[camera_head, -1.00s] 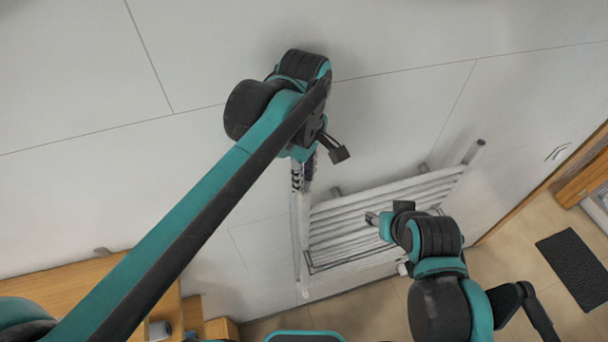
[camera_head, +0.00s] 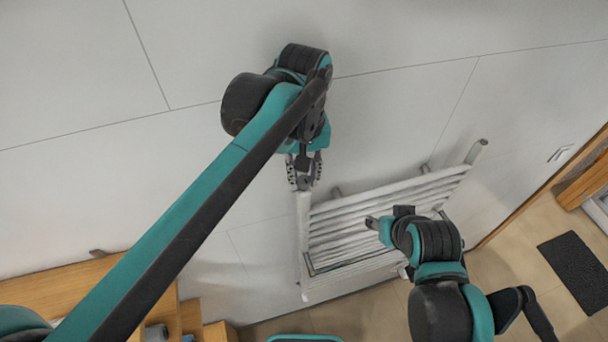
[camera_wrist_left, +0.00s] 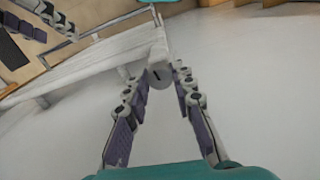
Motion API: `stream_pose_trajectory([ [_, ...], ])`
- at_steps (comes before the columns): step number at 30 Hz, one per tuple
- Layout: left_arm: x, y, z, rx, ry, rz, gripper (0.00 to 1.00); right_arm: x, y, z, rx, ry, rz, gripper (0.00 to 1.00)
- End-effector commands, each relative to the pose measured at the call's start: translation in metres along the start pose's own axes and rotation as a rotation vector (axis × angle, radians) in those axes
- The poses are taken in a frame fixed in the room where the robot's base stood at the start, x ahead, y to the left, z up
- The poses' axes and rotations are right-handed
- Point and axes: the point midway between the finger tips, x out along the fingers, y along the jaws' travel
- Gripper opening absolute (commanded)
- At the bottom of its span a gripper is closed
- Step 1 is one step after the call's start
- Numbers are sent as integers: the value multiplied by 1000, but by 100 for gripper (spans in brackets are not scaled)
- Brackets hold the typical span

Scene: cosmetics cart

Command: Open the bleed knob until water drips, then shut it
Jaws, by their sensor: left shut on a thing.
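A white ladder-like radiator (camera_head: 352,228) stands against the wall. The bleed knob (camera_wrist_left: 160,76) is the round white end with a dark slot at the top of its near post, seen in the left wrist view. My left gripper (camera_head: 304,182) is over that post top. In the left wrist view its two fingers (camera_wrist_left: 163,72) stand on either side of the knob and close on it at their tips. No water drop shows. My right gripper (camera_head: 374,222) is in front of the radiator, away from the knob. In the left wrist view its fingers (camera_wrist_left: 42,22) look apart and empty.
A pale panelled wall (camera_head: 420,110) is behind the radiator. Wooden steps or shelves (camera_head: 60,285) are at the lower left. A dark mat (camera_head: 573,268) lies on the tiled floor at the right.

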Motion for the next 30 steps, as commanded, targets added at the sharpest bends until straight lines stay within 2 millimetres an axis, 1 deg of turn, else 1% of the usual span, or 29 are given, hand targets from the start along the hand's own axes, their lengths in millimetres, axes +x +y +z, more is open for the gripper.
stream_pose_trajectory([
  [4, -1, 0, 0, 76, 0, 0, 0, 1, 0, 1, 0, 0, 0, 46],
  [10, -1, 0, 0, 139, 0, 0, 0, 2, 0, 1, 0, 0, 0, 46],
  [26, -1, 0, 0, 163, 1, 0, 0, 2, 0, 1, 0, 0, 0, 46],
  [27, -1, 0, 0, 162, 1, 0, 30, 2, 0, 1, 0, 0, 0, 46],
  [29, -1, 0, 0, 162, 1, 0, 46, 2, 0, 1, 0, 0, 0, 46],
  [30, -1, 0, 0, 162, 1, 0, 46, 2, 0, 1, 0, 0, 0, 46],
])
